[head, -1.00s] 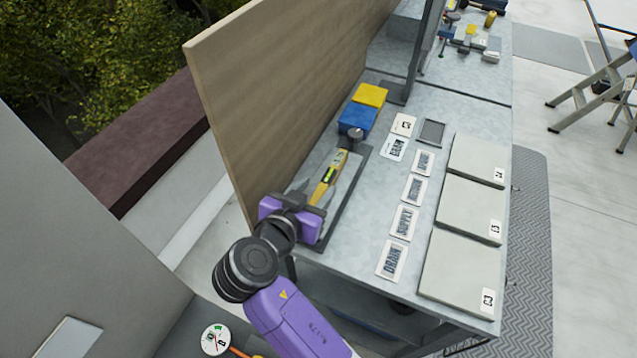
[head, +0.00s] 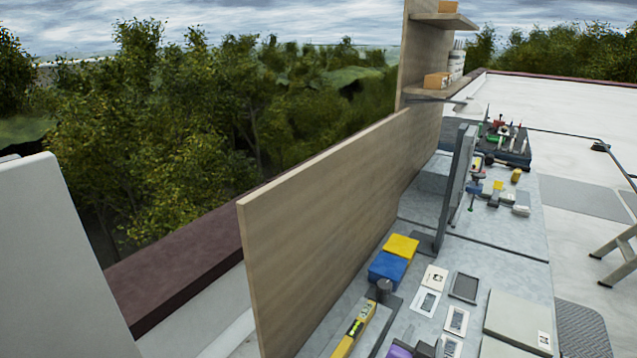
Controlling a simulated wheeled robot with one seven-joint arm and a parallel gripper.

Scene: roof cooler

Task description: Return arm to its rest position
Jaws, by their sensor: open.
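Only the top of my gripper (head: 424,348) shows at the bottom edge of the head view, a bit of purple housing and dark finger parts. It is open, and no object shows between the fingers. It is over the bench, right of the yellow spirit level (head: 354,328) and apart from it. The level lies in a dark-edged tray near the wooden panel. The rest of my arm is below the picture.
A wooden panel (head: 315,240) stands along the bench's left side. A yellow box (head: 401,247) and a blue box (head: 387,268) sit beside it. Labelled cards (head: 426,302) and a grey-green panel (head: 518,322) lie to the right. A dark upright screen (head: 456,187) stands farther back.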

